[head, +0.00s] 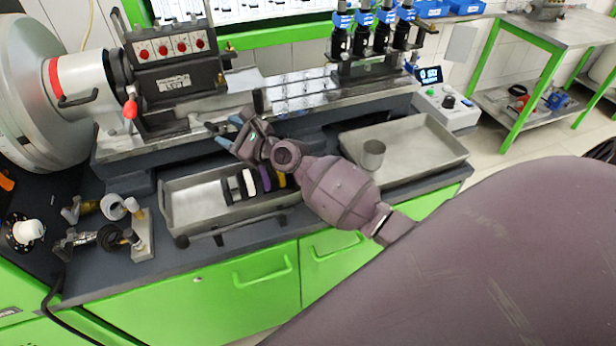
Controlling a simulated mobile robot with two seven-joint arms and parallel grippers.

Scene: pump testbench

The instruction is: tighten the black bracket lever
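My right gripper (229,131) comes in from the right, over the front edge of the testbench. Its two blue-tipped fingers are apart and point left. A small dark lever-like part (212,127) shows just left of the fingertips, at the bench's front rail; I cannot tell if they touch it or whether it is the bracket lever. Another black lever (76,100) sticks out of the white cylinder at the left. An upright black handle (258,101) stands behind the gripper. My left gripper is not in view.
A metal tray (185,205) with black, white, purple and yellow items lies below the gripper. A second tray (430,135) and a grey cup (373,155) are to the right. Fittings (120,207) stand at the left. A red-knobbed lever (130,108) is beside the black block.

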